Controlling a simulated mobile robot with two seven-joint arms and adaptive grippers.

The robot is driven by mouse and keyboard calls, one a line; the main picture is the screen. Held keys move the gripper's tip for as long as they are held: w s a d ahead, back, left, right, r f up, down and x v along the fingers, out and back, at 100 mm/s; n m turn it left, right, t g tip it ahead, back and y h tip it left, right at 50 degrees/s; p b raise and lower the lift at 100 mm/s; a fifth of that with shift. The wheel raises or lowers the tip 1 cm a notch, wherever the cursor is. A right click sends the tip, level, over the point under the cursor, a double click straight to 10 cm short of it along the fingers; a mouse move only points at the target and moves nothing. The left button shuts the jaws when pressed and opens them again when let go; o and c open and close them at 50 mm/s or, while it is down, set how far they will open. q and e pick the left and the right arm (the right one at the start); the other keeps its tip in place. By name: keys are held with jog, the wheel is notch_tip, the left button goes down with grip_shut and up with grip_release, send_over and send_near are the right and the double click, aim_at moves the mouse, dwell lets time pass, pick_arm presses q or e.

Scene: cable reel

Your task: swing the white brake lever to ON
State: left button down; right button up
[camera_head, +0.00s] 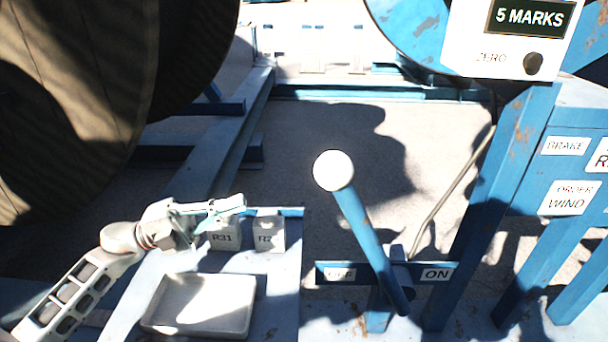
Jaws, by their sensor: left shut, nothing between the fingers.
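The brake lever (364,225) is a blue bar with a white round knob (333,170) on its upper end. It leans to the left in the picture, with its knob above the OFF side. Its lower part crosses a blue plate (388,273) marked OFF on the left, in shadow, and ON on the right. My left gripper (238,204) is shut and empty, left of the lever and apart from it, in front of the tagged blocks. My right gripper is not in view.
A pale tray (200,305) lies below my left gripper. Blocks tagged R31 (225,237) and R7 (266,236) stand behind it. A large reel (75,100) fills the upper left. A blue post (495,200) and a counter box reading 5 MARKS (508,38) stand right.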

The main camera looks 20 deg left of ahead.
pick_arm(q)
jog(key=p+x, duration=0.3)
jog(key=x, duration=1.1)
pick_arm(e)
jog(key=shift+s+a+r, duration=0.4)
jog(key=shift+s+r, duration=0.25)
pick_arm(q)
jog(key=shift+s, duration=0.1)
jog(key=shift+r, duration=0.1)
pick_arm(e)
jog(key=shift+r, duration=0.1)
